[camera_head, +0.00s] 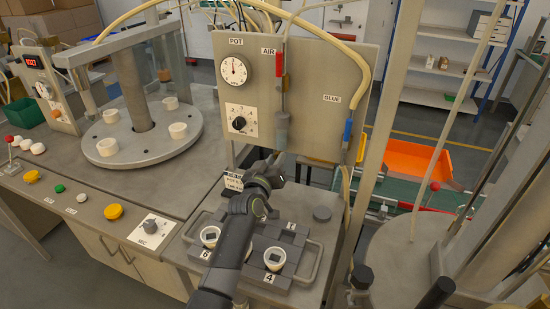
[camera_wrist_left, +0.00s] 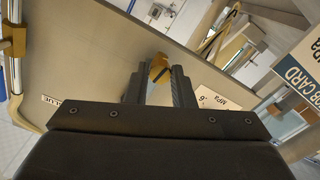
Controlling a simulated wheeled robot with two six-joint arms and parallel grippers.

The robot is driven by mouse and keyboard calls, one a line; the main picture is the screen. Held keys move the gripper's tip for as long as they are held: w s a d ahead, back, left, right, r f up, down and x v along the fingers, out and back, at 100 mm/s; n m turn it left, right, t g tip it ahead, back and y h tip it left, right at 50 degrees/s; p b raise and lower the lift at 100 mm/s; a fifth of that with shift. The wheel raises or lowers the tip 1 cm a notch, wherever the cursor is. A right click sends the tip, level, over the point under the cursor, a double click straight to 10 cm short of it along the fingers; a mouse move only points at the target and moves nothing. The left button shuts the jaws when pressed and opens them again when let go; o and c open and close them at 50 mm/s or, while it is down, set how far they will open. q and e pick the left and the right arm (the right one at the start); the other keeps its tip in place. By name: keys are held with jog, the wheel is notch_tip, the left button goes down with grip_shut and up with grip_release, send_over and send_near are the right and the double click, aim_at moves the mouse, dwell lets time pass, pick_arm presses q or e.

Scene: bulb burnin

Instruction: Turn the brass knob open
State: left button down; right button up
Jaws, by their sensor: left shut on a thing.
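The brass knob (camera_wrist_left: 159,68), with a dark stripe on it, sits between the fingertips of my left gripper in the left wrist view. My left gripper (camera_wrist_left: 159,82) is shut on it, just in front of the beige panel. In the head view my left gripper (camera_head: 271,168) is at the panel's lower edge, and the knob is hidden behind it. The POT gauge (camera_head: 234,71) and a black dial (camera_head: 239,123) are on the panel (camera_head: 310,75) above. My right gripper is not in view.
A job card (camera_head: 231,181) stands left of my gripper. Below is a grey tray (camera_head: 310,262) with white cups in numbered places. AIR and GLUE lines with red (camera_head: 279,63) and blue (camera_head: 348,130) fittings hang on the panel. An orange bin (camera_head: 425,155) is at the right.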

pick_arm(q)
jog(key=shift+n, duration=0.8)
jog(key=c, duration=1.3)
grip_release()
jog(key=shift+o, duration=0.2)
